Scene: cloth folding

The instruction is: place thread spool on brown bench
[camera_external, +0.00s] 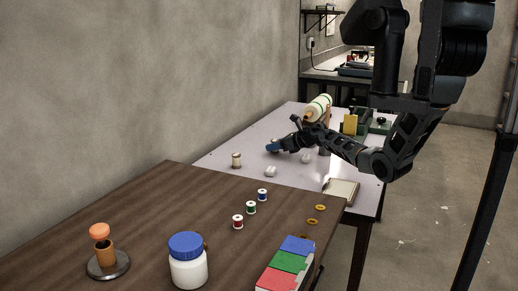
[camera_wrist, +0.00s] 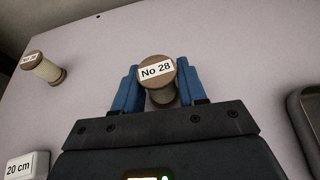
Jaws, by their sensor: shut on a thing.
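A thread spool labelled "No 28" (camera_wrist: 157,73) stands between the two blue fingers of my gripper (camera_wrist: 158,88) in the wrist view. My gripper is shut on it. In the external view my gripper (camera_external: 274,147) is over the light table (camera_external: 215,160), and the held spool is mostly hidden by the fingers. I cannot tell whether the spool touches the table. A second spool (camera_external: 236,160) stands on the light table to the left; it also shows in the wrist view (camera_wrist: 45,69). The brown bench (camera_external: 150,212) is in front of the light table.
On the brown bench are several small coloured spools (camera_external: 250,208), a white jar with blue lid (camera_external: 188,262), coloured boxes (camera_external: 286,264), yellow rings (camera_external: 320,208) and a round stand (camera_external: 106,262). A white block labelled "20 cm" (camera_wrist: 24,166) is near my gripper. The bench's left middle is clear.

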